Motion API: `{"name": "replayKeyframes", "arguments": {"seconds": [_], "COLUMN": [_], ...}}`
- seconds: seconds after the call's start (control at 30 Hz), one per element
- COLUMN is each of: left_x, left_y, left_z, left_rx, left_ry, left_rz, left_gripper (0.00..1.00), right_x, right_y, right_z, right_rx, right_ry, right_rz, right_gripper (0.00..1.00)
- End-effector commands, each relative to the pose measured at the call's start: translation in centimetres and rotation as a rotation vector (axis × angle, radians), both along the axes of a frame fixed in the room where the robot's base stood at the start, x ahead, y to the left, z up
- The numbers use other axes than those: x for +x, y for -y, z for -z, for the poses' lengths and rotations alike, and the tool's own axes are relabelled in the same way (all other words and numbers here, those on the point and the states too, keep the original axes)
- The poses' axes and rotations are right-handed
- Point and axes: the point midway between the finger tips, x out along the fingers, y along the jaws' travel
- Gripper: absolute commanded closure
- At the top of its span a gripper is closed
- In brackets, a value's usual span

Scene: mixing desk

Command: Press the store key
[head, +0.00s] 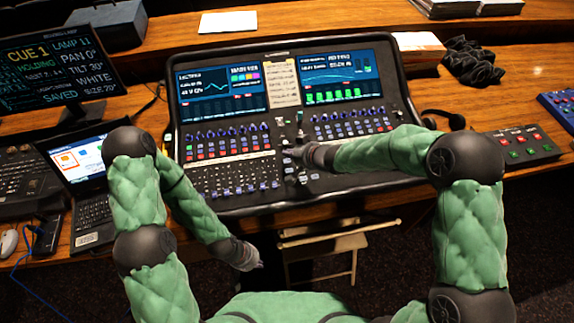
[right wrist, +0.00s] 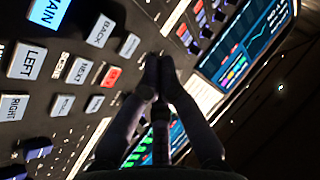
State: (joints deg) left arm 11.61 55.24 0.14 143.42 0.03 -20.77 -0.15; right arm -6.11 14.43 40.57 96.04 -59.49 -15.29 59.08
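The mixing desk (head: 391,80) stands on the table, with lit screens and rows of keys. My right gripper (head: 291,153) is over its middle key section. In the right wrist view its fingertips (right wrist: 159,68) are together and empty, close to the panel beside the keys. A red-lit key (right wrist: 111,76) is left of the fingertips; its lettering is too small to read. Keys marked NEXT (right wrist: 79,71), BACK (right wrist: 101,31) and LEFT (right wrist: 27,61) are near it. I cannot make out a store label. My left gripper (head: 251,262) hangs in front of the desk, too small to judge.
A monitor (head: 60,70) with cue text including SAVED and a laptop (head: 80,160) stand at left. A small button box (head: 523,146) and a dark cloth (head: 472,62) are at right. A folding chair (head: 325,250) is in front of the desk.

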Motion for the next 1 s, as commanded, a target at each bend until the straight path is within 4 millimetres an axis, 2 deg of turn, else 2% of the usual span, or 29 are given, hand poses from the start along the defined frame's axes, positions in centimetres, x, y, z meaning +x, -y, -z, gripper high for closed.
{"name": "replayKeyframes", "arguments": {"seconds": [0.03, 0.2, 1.0], "left_x": [0.01, 0.02, 0.02], "left_y": [0.0, -0.01, -0.01], "left_z": [0.55, 0.94, 0.88], "left_rx": [0.0, 0.0, 0.0], "left_ry": [0.0, 0.001, 0.001], "left_rz": [0.0, 0.0, 0.0], "left_gripper": [1.0, 1.0, 1.0], "right_x": [0.09, 0.22, 0.21], "right_y": [0.01, 0.01, 0.0], "right_z": [0.72, 1.37, 1.35], "right_rx": [0.0, 0.001, 0.0], "right_ry": [0.001, 0.001, 0.002], "right_rz": [0.001, 0.002, 0.001], "right_gripper": [1.0, 1.0, 1.0]}}
